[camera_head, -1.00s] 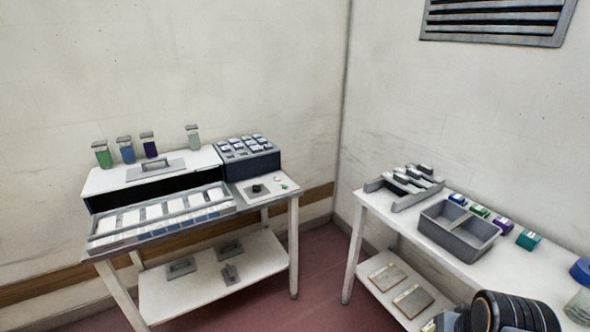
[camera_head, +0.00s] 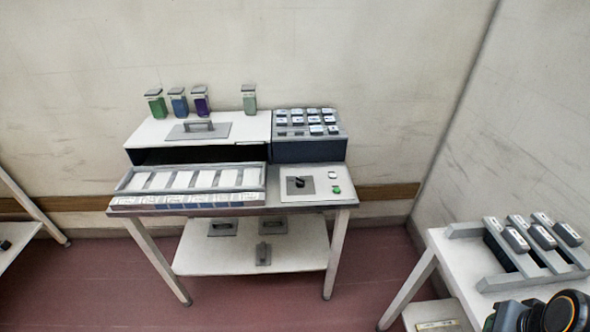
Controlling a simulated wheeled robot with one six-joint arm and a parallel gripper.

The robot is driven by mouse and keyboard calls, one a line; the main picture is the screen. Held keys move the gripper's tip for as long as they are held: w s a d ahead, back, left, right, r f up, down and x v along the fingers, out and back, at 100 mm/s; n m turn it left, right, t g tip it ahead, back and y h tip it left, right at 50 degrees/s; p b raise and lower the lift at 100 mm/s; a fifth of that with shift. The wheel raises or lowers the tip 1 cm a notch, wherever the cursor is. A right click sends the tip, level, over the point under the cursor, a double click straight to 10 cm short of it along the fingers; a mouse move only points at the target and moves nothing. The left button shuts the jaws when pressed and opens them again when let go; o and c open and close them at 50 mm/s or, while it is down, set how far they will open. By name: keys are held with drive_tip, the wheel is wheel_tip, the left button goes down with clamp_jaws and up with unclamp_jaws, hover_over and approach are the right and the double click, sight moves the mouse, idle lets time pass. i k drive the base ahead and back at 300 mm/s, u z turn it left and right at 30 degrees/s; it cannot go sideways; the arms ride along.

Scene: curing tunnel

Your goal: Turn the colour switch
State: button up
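A small black knob, which looks like the colour switch (camera_head: 299,183), sits on a grey square plate on the white panel (camera_head: 318,193) at the right of the workbench. A green button (camera_head: 336,190) and a small white piece (camera_head: 332,175) are beside it. Which way the knob points is too small to tell surely. Part of my dark arm shows at the bottom right, far from the knob. My gripper's fingers are not visible.
A white tunnel box (camera_head: 150,130) with a dark opening stands behind a tray of white plates (camera_head: 122,188). Coloured jars (camera_head: 178,102) stand on the box. A blue-grey block (camera_head: 309,150) is behind the panel. A second table (camera_head: 452,270) with a grey rack stands right. Red floor lies between the tables.

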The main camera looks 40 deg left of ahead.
sight(300, 183)
drive_tip(key=u, duration=0.6)
drive_tip(key=i, duration=0.8)
drive_tip(key=u, duration=1.35)
drive_tip(key=i, duration=0.5)
drive_tip(key=u, duration=0.35)
